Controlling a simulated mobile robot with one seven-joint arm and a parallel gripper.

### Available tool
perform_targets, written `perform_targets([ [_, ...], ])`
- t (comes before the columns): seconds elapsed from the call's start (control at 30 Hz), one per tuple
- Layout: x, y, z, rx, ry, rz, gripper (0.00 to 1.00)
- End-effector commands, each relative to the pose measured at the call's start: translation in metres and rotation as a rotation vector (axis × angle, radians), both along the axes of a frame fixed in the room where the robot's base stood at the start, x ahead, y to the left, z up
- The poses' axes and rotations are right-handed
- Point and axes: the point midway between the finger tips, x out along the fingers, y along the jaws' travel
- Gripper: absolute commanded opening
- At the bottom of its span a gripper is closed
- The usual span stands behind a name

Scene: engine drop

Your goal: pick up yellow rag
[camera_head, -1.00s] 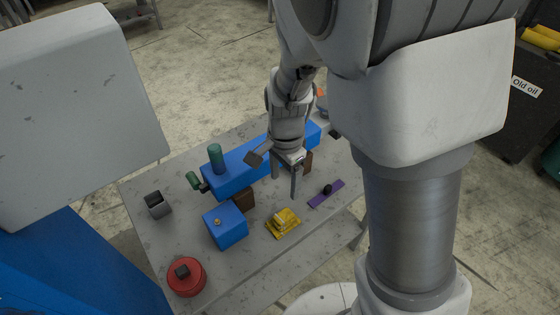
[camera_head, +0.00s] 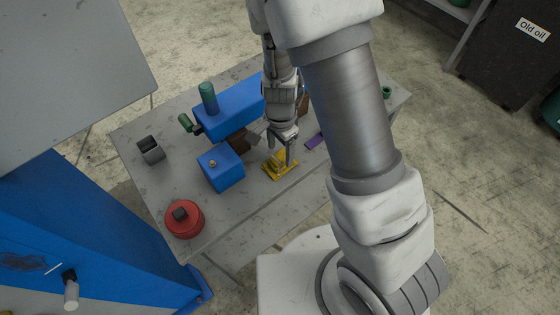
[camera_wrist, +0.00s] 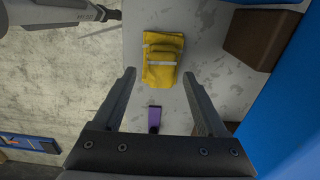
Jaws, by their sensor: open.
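The yellow rag (camera_head: 282,166) lies folded on the grey table, to the right of a small blue block. It has pale stripes and also shows in the wrist view (camera_wrist: 160,60), ahead of the fingers and a little left of the middle. My gripper (camera_head: 279,158) is over the rag in the head view and partly covers it. In the wrist view my gripper (camera_wrist: 160,75) has its two fingers wide apart with nothing between them but table and a purple strip. The gap in height between fingers and rag is hard to tell.
The small blue block (camera_head: 221,168) stands left of the rag, with a large blue block (camera_head: 228,112) behind. A brown block (camera_wrist: 262,38) is right of the rag in the wrist view. A purple strip (camera_wrist: 155,118) lies nearby. A red can (camera_head: 184,219) stands front left.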

Motion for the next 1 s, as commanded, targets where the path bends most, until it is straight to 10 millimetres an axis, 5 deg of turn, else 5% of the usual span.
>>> perform_targets([
  [0.23,0.002,0.0,-0.035,-0.001,0.003,-0.001,0.75],
  [0.57,0.002,0.001,-0.04,0.0,0.0,0.001,0.75],
  [1.0,0.002,0.001,-0.04,0.0,0.0,0.001,0.0],
])
